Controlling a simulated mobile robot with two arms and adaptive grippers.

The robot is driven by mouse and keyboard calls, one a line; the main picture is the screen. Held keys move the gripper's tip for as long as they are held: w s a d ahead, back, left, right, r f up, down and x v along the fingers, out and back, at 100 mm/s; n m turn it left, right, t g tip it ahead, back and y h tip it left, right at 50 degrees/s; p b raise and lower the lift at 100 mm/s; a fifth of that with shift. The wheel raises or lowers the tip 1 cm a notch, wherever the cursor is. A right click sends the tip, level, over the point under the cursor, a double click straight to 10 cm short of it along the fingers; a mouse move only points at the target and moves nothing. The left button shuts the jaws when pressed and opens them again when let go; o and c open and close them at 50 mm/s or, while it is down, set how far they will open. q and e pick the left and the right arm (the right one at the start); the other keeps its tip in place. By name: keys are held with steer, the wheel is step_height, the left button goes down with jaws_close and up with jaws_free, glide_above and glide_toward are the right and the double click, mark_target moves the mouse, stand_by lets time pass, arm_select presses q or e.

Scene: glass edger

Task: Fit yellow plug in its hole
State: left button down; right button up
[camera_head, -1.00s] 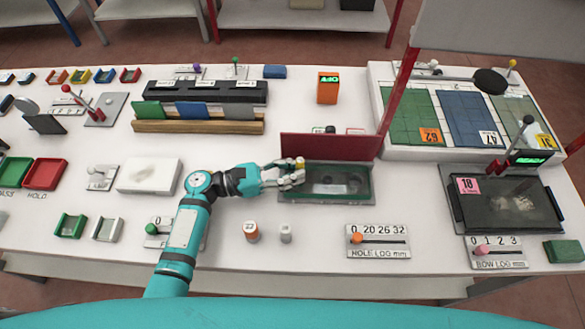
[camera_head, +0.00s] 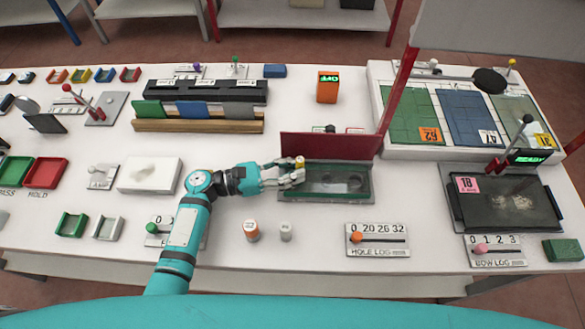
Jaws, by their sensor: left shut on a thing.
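My left gripper (camera_head: 294,176) is shut on the yellow plug (camera_head: 300,162), a small cylinder whose top shows at the fingertips. The gripper is at the left end of a framed glass plate (camera_head: 325,193) with a green rim and a red panel standing behind it. Dark round spots that look like holes show in the plate's middle. The fingers hide the plug's lower part, so I cannot tell whether it touches the plate. My right gripper is not in view.
An orange-topped plug (camera_head: 251,231) and a grey-white plug (camera_head: 286,231) stand in front of the plate. The HOLE LOG slider (camera_head: 378,240) lies to their right. The red panel (camera_head: 329,146) and a red post (camera_head: 398,90) rise behind. White table is bare between these.

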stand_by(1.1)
arm_select(q)
steer(key=shift+f+b, duration=0.4)
steer(key=shift+f, duration=0.4)
steer(key=shift+r, duration=0.1)
steer(key=shift+r+p, duration=0.35)
steer(key=shift+p, duration=0.2)
stand_by(1.5)
steer(key=shift+f, duration=0.45)
stand_by(0.3)
steer(key=shift+r, duration=0.1)
